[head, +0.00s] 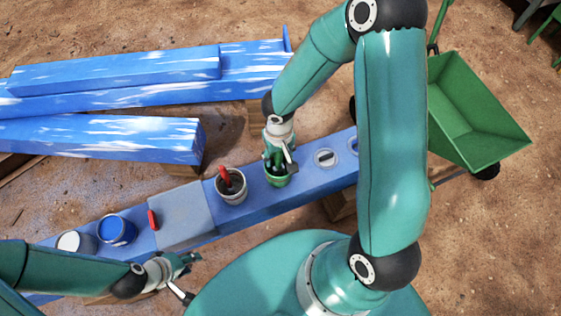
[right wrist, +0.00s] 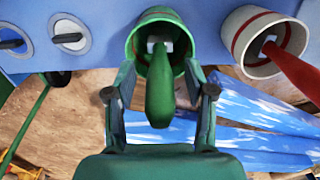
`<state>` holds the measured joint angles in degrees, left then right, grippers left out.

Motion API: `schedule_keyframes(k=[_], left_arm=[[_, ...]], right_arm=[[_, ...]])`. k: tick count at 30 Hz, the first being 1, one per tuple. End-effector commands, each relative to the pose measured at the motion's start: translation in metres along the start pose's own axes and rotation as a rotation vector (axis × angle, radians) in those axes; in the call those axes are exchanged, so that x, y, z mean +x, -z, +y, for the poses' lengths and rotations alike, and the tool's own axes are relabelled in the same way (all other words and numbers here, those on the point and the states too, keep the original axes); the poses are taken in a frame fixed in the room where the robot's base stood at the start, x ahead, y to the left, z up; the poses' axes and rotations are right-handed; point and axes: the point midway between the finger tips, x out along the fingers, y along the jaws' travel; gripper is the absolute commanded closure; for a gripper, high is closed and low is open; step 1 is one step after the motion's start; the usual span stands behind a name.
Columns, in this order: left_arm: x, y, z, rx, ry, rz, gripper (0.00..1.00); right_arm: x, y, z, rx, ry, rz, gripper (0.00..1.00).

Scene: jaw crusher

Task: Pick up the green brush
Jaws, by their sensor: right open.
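The green brush (right wrist: 159,98) stands in a green cup (right wrist: 138,43), its handle pointing toward the camera in the right wrist view. In the head view the green cup (head: 279,181) sits on the blue beam, and the brush is mostly hidden by my gripper. My right gripper (head: 281,161) is open just above the cup. In the right wrist view its fingers (right wrist: 160,72) stand on both sides of the handle, with gaps visible. My left gripper (head: 193,277) is open and empty at the lower left, near the beam's front edge.
A white can with a red brush (head: 226,178) stands left of the green cup. A green wheelbarrow (head: 485,115) stands beyond.

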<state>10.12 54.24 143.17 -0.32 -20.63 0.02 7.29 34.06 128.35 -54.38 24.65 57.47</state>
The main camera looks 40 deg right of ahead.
Motion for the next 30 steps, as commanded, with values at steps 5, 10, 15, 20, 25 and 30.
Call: schedule_keyframes(k=[5,10,15,20,25,30], left_arm=[[0.000,0.000,0.000,0.000,0.000,0.000,0.60],[0.000,0.000,0.000,0.000,0.000,0.000,0.60],[0.000,0.000,0.000,0.000,0.000,0.000,0.60],[0.000,0.000,0.000,0.000,0.000,0.000,0.60],[-0.001,0.000,0.000,0.000,0.000,0.000,0.60],[-0.005,0.000,0.002,0.000,0.000,0.000,0.60]], right_arm=[[-0.001,0.000,0.000,0.000,0.000,0.000,0.51],[-0.001,0.000,0.000,0.000,0.000,0.000,0.79],[-0.001,0.000,0.000,0.001,0.000,0.000,1.00],[-0.001,0.000,0.001,0.001,0.000,0.000,1.00],[-0.003,0.000,0.001,0.001,0.000,0.001,1.00],[-0.014,0.001,0.001,0.002,-0.001,0.003,1.00]])
